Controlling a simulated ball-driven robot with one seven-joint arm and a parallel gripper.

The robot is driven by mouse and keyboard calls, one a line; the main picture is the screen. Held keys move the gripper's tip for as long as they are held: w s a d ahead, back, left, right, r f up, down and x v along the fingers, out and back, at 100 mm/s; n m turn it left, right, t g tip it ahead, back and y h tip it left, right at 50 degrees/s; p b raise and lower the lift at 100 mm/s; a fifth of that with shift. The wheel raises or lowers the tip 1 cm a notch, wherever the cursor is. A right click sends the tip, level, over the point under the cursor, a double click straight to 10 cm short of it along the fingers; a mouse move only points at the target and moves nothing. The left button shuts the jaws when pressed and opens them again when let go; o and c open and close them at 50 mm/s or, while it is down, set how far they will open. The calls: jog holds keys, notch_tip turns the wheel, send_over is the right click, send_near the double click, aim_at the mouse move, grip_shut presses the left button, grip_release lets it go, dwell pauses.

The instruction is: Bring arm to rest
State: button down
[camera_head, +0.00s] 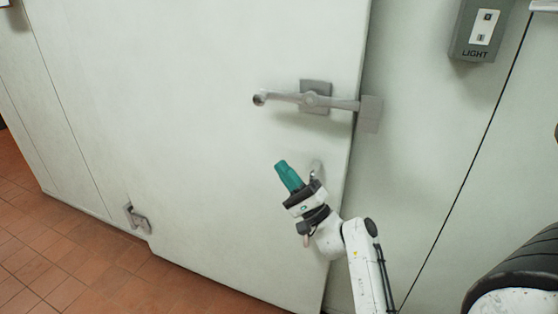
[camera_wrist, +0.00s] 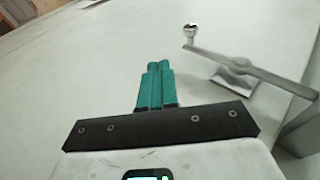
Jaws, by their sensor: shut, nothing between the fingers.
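My gripper (camera_head: 281,165) has teal fingers and is raised in front of a large white door, below its handle. In the wrist view the two teal fingers (camera_wrist: 158,66) lie side by side, pressed together with nothing between them. The arm is bent and comes up from the lower right in the head view. The gripper's tips look apart from the handle. Whether they touch the door surface cannot be told.
The white door (camera_head: 200,110) carries a grey lever handle (camera_head: 310,100), also seen in the wrist view (camera_wrist: 235,68). A lower grey bracket (camera_head: 136,217) sits near the floor. A light switch (camera_head: 484,28) is on the right wall. Red-brown tiled floor (camera_head: 60,265) is clear at lower left.

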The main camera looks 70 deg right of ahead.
jog(key=shift+s+f, duration=0.2)
jog(key=shift+f, duration=0.15)
dwell(0.4)
